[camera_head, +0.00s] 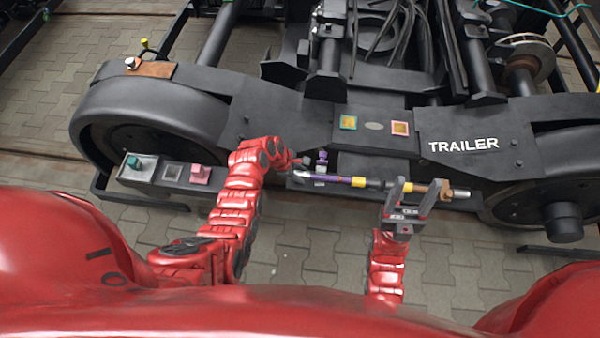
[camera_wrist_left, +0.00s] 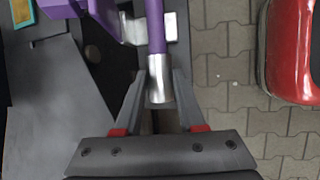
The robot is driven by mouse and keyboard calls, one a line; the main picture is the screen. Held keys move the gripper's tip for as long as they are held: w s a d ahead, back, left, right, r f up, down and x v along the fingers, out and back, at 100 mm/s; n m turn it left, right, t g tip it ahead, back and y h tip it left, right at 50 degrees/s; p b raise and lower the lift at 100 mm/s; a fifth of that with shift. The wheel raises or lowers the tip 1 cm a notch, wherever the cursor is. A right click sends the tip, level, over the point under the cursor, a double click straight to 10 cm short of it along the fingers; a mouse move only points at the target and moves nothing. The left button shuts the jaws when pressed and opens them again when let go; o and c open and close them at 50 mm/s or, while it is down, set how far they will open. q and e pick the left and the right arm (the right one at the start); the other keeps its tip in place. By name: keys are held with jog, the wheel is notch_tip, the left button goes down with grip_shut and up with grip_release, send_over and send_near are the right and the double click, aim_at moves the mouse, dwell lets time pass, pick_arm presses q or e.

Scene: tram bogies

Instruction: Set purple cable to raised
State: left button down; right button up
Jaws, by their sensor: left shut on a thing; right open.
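The purple cable (camera_head: 330,178) runs nearly level along the front of the bogie, with yellow bands, a grey middle, and an orange-brown piece and metal tip at its right end. My left gripper (camera_head: 304,166) is shut on its left end. In the left wrist view, the fingers (camera_wrist_left: 160,100) close on the silver end of the purple cable (camera_wrist_left: 156,28). A small purple fitting (camera_head: 322,157) sits just above the cable and shows in the left wrist view (camera_wrist_left: 100,12). My right gripper (camera_head: 405,187) is open, its fingers overlapping the cable's right half; I cannot tell whether they touch it.
The black bogie frame marked TRAILER (camera_head: 464,144) stands right behind the cable. A tray with a green block (camera_head: 134,163) and a pink block (camera_head: 200,174) is at the left. Paved floor (camera_head: 290,250) lies open in front.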

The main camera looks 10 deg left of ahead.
pick_arm(q)
jog(key=r+y+p, duration=0.1)
jog(key=r+p, duration=0.3)
jog(key=p, duration=0.1)
jog(key=d+r+y+p, duration=0.1)
jog(key=r+p, duration=0.1)
jog(key=p, duration=0.1)
jog(key=shift+d+r+y, duration=0.1)
jog(key=shift+y, duration=0.2)
jog(key=r, duration=0.1)
jog(key=d+y, duration=0.1)
jog(key=r, duration=0.1)
jog(key=shift+d+r+m+y+p, duration=0.25)
jog(key=shift+r+m+y+p, duration=0.05)
jog(key=shift+r+y, duration=0.1)
jog(key=shift+d+r+y+b, duration=0.25)
jog(key=shift+d+r+y, duration=0.15)
jog(key=shift+r, duration=0.25)
jog(key=shift+d+r+y+b, duration=0.25)
jog(key=shift+r+y, duration=0.15)
jog(key=shift+r, duration=0.2)
jog(key=c, duration=0.5)
grip_release()
